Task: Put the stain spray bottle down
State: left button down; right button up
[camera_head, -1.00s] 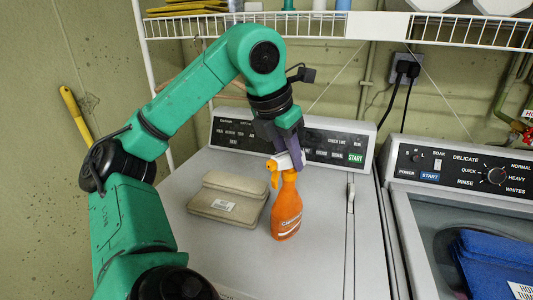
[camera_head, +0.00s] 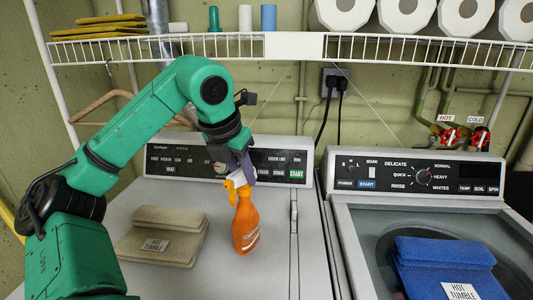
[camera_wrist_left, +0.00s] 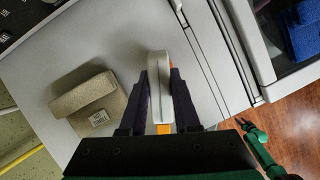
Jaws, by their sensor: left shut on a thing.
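The orange stain spray bottle (camera_head: 246,226) is upright over the light grey top of the left machine (camera_head: 275,270), with its white and orange spray head uppermost. My left gripper (camera_head: 240,172) is shut on its head from above. In the left wrist view the two dark fingers press on either side of the white spray head (camera_wrist_left: 160,85). I cannot tell whether the bottle's base touches the machine top.
A folded beige towel (camera_head: 160,238) with a label lies left of the bottle. A control panel (camera_head: 170,160) stands behind. A wire shelf (camera_head: 230,48) with paper rolls (camera_head: 405,14) crosses above.

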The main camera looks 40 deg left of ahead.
pick_arm(q)
jog(key=w+a+f+p, duration=0.1)
jog(key=w+a+p, duration=0.1)
jog(key=w+p, duration=0.4)
jog(key=w+a+f+p, duration=0.1)
jog(key=w+f+p, duration=0.1)
jog(key=w+p, duration=0.5)
jog(key=shift+w+a+f, duration=0.25)
jog(key=shift+w+a, duration=0.1)
jog(key=shift+w, duration=0.4)
jog(key=c, duration=0.5)
grip_release()
jog(key=shift+d, duration=0.1)
jog(key=b+v, duration=0.1)
jog(key=v, duration=1.1)
